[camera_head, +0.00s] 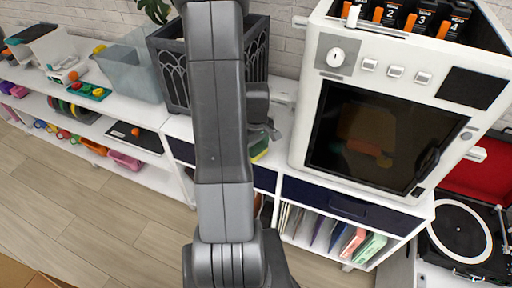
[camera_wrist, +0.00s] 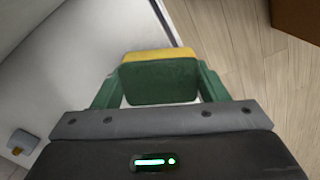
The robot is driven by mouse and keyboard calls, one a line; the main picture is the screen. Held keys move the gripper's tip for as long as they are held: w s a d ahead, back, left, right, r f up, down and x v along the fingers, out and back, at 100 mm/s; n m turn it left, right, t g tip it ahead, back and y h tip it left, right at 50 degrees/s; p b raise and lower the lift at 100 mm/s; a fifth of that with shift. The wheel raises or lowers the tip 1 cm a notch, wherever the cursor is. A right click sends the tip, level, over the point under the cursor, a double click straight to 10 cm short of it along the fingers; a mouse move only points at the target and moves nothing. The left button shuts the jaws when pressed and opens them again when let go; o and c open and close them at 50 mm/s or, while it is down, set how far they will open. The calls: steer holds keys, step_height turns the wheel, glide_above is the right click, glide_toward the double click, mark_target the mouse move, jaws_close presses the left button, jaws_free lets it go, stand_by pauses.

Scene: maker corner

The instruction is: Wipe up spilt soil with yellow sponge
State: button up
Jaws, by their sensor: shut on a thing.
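The sponge (camera_wrist: 160,82) is a yellow and green block between my gripper's (camera_wrist: 158,76) two fingers in the wrist view, one finger on each side. My gripper is shut on it. In the head view a small green and yellow part of the sponge (camera_head: 259,152) shows just right of my arm, at the front edge of the white shelf top. My arm hides most of the gripper and the shelf top behind it. I see no spilt soil in either view; it may be behind my arm.
A white oven-like machine (camera_head: 392,125) stands close on the right. A dark planter (camera_head: 172,68) and a clear bin (camera_head: 131,66) stand on the left. A turntable (camera_head: 461,232) is at the far right. Wooden floor (camera_head: 95,220) lies clear in front.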

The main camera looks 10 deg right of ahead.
steer(key=shift+f+b, duration=0.35)
steer(key=shift+f, duration=0.15)
steer(key=shift+w, duration=0.1)
